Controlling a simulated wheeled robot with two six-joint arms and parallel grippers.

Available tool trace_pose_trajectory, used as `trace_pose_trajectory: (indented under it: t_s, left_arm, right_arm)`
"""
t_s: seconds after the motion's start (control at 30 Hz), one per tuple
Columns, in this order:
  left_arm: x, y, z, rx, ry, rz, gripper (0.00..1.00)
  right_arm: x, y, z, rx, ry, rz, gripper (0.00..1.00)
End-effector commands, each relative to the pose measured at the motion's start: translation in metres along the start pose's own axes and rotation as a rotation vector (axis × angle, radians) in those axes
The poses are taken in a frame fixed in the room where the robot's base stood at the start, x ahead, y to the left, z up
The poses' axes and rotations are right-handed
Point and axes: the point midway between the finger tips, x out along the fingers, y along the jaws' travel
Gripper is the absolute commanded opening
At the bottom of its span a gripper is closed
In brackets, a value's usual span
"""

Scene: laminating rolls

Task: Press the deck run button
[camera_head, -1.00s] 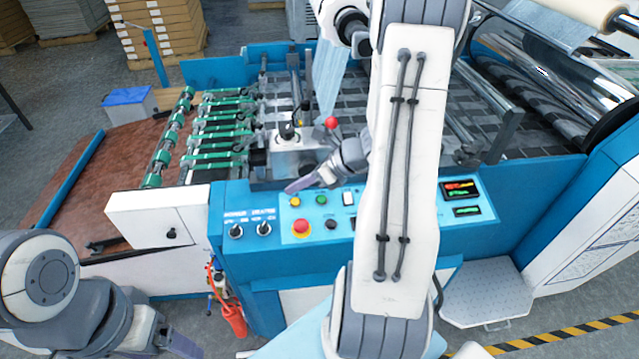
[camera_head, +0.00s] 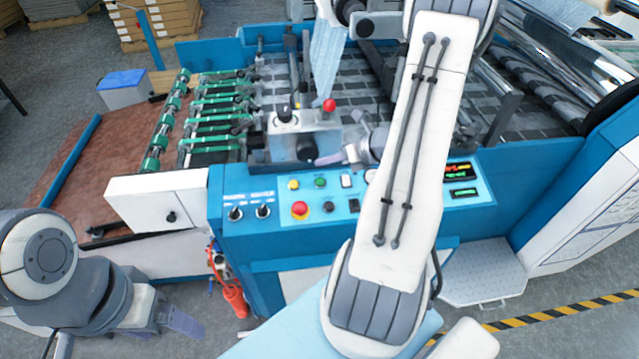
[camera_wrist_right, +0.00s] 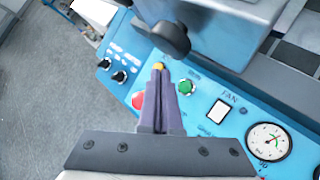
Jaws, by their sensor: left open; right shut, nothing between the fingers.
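The blue control panel (camera_head: 400,205) carries a yellow button (camera_head: 293,185), a green button (camera_head: 320,182), a red mushroom button (camera_head: 300,209) and a black button (camera_head: 328,207). I cannot read which is labelled deck run. My right gripper (camera_head: 322,161) is shut and empty, above the panel's back edge. In the right wrist view its fingertips (camera_wrist_right: 160,72) overlap the lower edge of the yellow button (camera_wrist_right: 158,66); the green button (camera_wrist_right: 186,87) is just right and the red one (camera_wrist_right: 137,100) is partly hidden left. Contact is not visible. My left gripper (camera_head: 182,322) is open, low at the left, away from the panel.
A grey metal block (camera_head: 300,135) with a dark knob (camera_wrist_right: 171,40) stands just behind the buttons. A white switch (camera_wrist_right: 218,110) marked FAN and a round gauge (camera_wrist_right: 268,142) lie to the right. Two selector knobs (camera_head: 249,212) lie left.

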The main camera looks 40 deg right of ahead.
Motion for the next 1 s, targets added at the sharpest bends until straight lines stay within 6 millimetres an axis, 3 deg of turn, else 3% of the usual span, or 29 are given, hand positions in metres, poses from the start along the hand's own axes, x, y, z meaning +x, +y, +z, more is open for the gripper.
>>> trace_pose_trajectory:
  t_s: [0.1, 0.43, 1.0]
  left_arm:
    - [0.018, -0.001, 0.001, -0.002, 0.0, 0.0, 0.82]
    - [0.053, -0.004, 0.003, 0.0, 0.0, 0.0, 0.82]
    - [0.056, -0.004, 0.003, 0.001, 0.0, 0.0, 0.82]
  right_arm:
    - [0.015, -0.01, -0.012, 0.0, 0.001, 0.0, 0.0]
    - [0.045, -0.032, -0.034, 0.0, 0.001, 0.001, 0.0]
    - [0.049, -0.035, -0.036, 0.0, 0.0, 0.0, 0.0]
